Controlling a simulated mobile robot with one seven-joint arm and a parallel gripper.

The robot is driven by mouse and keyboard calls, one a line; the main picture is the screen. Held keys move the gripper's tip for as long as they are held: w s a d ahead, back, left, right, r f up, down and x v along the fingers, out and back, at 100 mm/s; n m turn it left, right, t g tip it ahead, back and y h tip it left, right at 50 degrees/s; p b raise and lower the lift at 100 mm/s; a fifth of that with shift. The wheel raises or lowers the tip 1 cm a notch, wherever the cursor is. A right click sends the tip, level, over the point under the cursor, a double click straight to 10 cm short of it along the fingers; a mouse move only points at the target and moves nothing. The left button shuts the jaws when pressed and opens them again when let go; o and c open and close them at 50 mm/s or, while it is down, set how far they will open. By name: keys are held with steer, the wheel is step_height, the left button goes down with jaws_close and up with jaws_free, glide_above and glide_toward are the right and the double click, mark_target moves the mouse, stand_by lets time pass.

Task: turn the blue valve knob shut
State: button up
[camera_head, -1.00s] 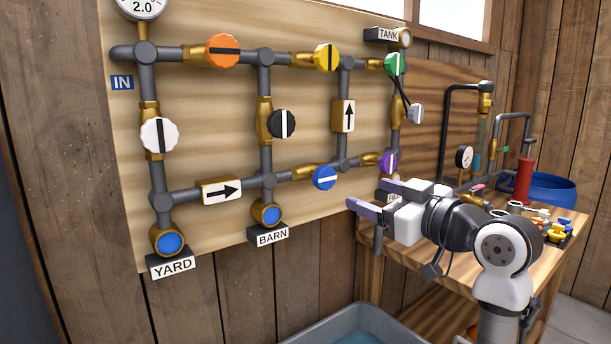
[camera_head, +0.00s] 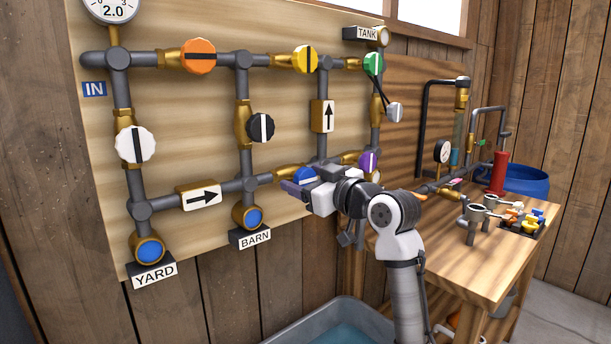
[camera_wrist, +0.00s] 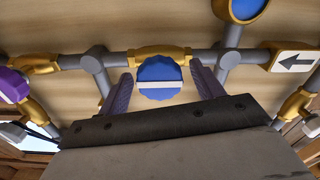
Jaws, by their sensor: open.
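The blue valve knob (camera_head: 303,175) sits on the lower pipe run of the board, partly hidden behind my gripper in the head view. In the wrist view the blue knob (camera_wrist: 158,85) lies between my two fingers, with its white bar running across the picture, along the brass valve body (camera_wrist: 160,53). My gripper (camera_wrist: 158,88) is open, with one purple finger on each side of the knob and a gap at each side. The gripper also shows in the head view (camera_head: 292,188). I cannot tell how far the fingertips reach past the knob's face.
Near the blue knob are a purple knob (camera_head: 368,161) and a black knob (camera_head: 261,128). The BARN outlet (camera_head: 247,217) is below left. A grey water tub (camera_head: 335,325) stands below. A wooden bench (camera_head: 465,255) with fittings stands at the right.

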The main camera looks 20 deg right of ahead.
steer(key=shift+w+a, duration=0.1)
steer(key=shift+w, duration=0.15)
steer(key=c, duration=1)
